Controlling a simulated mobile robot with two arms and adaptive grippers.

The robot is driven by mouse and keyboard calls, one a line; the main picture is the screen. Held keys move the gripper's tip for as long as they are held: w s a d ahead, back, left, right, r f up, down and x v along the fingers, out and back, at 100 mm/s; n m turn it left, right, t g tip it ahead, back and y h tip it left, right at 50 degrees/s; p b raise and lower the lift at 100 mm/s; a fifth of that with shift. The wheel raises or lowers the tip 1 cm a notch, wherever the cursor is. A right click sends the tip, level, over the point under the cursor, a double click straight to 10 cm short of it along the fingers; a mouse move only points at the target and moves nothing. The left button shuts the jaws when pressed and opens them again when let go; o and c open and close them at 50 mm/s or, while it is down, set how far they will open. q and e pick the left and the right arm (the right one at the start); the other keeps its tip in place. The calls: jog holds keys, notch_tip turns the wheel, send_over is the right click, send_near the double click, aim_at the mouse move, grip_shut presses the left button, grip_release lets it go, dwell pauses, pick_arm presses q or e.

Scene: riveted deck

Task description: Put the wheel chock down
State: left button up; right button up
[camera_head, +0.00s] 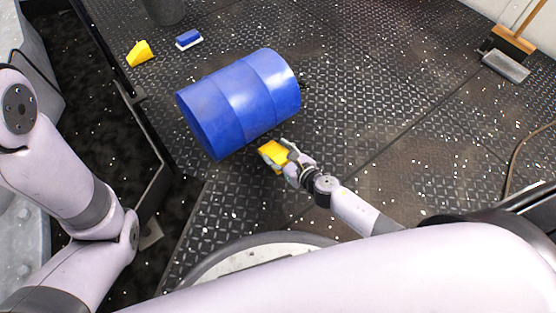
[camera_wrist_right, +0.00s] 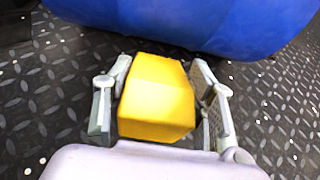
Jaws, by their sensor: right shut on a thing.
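A yellow wheel chock (camera_head: 272,152) is between the fingers of my right gripper (camera_head: 279,154), just in front of a blue barrel (camera_head: 240,100) lying on its side. In the right wrist view the chock (camera_wrist_right: 157,98) fills the space between the two grey fingers of the gripper (camera_wrist_right: 160,100), which is shut on it. The barrel (camera_wrist_right: 200,20) is close beyond it. I cannot tell whether the chock touches the barrel or the deck. A second yellow wheel chock (camera_head: 140,53) lies on the deck at the upper left. My left gripper is out of view.
A blue and white brush or block (camera_head: 189,39) lies near the second chock. A dark cylinder (camera_head: 165,10) stands at the top edge. A broom (camera_head: 513,40) and a dustpan (camera_head: 506,66) are at the upper right. The riveted deck (camera_head: 390,90) right of the barrel is clear.

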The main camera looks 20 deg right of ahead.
jog(key=shift+f+b, duration=1.2)
jog(key=shift+f, duration=0.55)
jog(key=o, duration=1.3)
jog(key=shift+s+d+r+p, duration=0.1)
jog(key=shift+s+r+p, duration=0.1)
jog(key=shift+r+p, duration=0.15)
jog(key=p+v, duration=0.2)
jog(key=v, duration=0.8)
jog(key=shift+s, duration=0.3)
jog(key=shift+s+d+r, duration=0.2)
jog(key=shift+s, duration=0.15)
